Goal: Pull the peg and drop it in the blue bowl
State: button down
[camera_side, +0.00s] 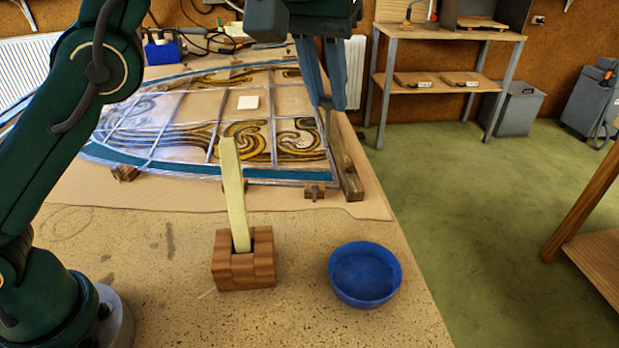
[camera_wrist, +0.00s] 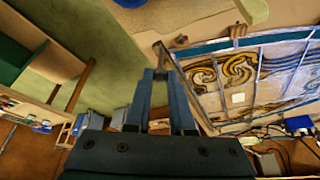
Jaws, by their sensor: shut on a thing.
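My gripper (camera_side: 328,104) is above the right edge of the leaded panel (camera_side: 283,180), at the top of the side view. Its blue fingers are shut on a thin, dull grey-brown piece (camera_wrist: 160,60) that shows at their tips in the wrist view. It is too small and partly covered to tell whether this is the peg. A pale yellow stick (camera_side: 234,190) stands slightly tilted in a wooden block (camera_side: 245,272), apart from my gripper. The blue bowl (camera_side: 364,274) stands right of that block and looks empty; a bit of it shows in the wrist view (camera_wrist: 130,3).
A wooden batten (camera_side: 347,172) lies along the panel's right edge, near my fingertips. Small wooden blocks (camera_side: 314,190) sit along its front edge. Bare bench surrounds the bowl, and the bench's right edge is close beyond it.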

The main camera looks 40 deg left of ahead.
jog(key=shift+d+f, duration=0.1)
jog(key=shift+d, duration=0.15)
jog(key=shift+m+h, duration=0.3)
jog(key=shift+m, duration=0.3)
jog(key=shift+s+d+f, duration=0.2)
jog(key=shift+d+f, duration=0.1)
jog(key=shift+d, duration=0.5)
jog(key=shift+s+d+f, duration=0.15)
jog(key=shift+d+f, duration=0.1)
jog(key=shift+d, duration=0.55)
jog(key=shift+s+d+f, duration=0.2)
jog(key=shift+d+f, duration=0.1)
jog(key=shift+d, duration=0.5)
jog(key=shift+d+f, duration=0.15)
jog(key=shift+d, duration=0.05)
jog(key=shift+s+d+f, duration=0.2)
jog(key=shift+d, duration=0.35)
jog(key=shift+d+f+m, duration=0.1)
jog(key=shift+d+m, duration=0.05)
jog(key=shift+m, duration=0.15)
jog(key=shift+s+d+f, duration=0.1)
jog(key=shift+d+f, duration=0.1)
jog(key=shift+d, duration=0.2)
jog(key=shift+s+d+f, duration=0.15)
jog(key=shift+s+d, duration=0.05)
jog(key=shift+d, duration=0.1)
